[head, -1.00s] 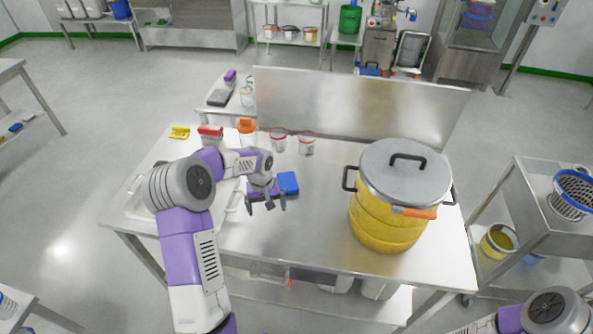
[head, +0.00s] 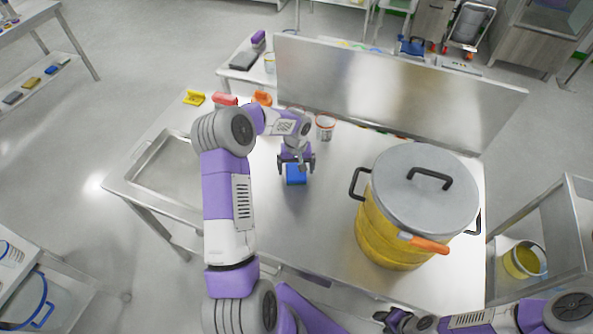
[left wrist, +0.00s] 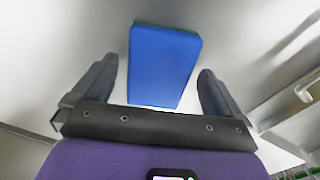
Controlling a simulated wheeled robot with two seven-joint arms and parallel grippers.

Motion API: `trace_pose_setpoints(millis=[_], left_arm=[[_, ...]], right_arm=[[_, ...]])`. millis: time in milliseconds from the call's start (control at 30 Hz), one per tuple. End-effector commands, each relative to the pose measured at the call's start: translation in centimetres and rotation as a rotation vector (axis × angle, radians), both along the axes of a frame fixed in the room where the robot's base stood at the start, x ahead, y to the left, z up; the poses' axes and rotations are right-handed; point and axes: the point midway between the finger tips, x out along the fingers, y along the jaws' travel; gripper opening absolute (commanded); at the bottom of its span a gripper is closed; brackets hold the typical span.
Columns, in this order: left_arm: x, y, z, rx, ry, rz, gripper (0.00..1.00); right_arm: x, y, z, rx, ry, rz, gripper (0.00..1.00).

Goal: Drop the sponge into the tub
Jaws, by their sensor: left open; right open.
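The sponge is a blue block (head: 296,178) lying on the steel table, left of the big yellow drum. My left gripper (head: 297,166) is open just above it, with one finger at either side. In the left wrist view the sponge (left wrist: 162,65) shows between the two spread fingers, with gaps on both sides; I cannot tell how high the fingers are. A shallow rectangular basin (head: 143,168), possibly the tub, is at the table's left end, partly hidden by my left arm. My right gripper (head: 382,318) is open and empty at the bottom edge, in front of the table.
The yellow drum (head: 380,240) with a grey lid stands to the right. A steel splash panel (head: 390,95) runs along the back. A yellow item (head: 194,97) and a clear jar (head: 326,128) are near the back edge. Bare tabletop lies between sponge and drum.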

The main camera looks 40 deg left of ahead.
Motion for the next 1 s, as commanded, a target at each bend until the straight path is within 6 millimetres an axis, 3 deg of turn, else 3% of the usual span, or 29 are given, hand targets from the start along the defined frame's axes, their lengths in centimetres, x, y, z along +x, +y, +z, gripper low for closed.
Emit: trace_pose_setpoints(millis=[100,333,700,1000], left_arm=[[0.03,0.00,-0.97,0.000,-0.001,-0.001,1.00],[0.05,0.00,-1.04,0.001,-0.002,-0.001,1.00],[0.03,0.01,-1.01,0.001,-0.002,-0.001,0.45],[0.08,0.07,-0.08,0.003,-0.004,0.000,0.44]], right_arm=[[0.03,0.00,-0.07,0.000,-0.001,0.000,0.43],[0.03,0.00,-0.05,0.000,-0.001,0.000,0.43],[0.03,0.01,-0.06,0.000,-0.001,0.000,0.43],[0.02,0.00,0.01,0.000,0.000,0.000,0.43]])
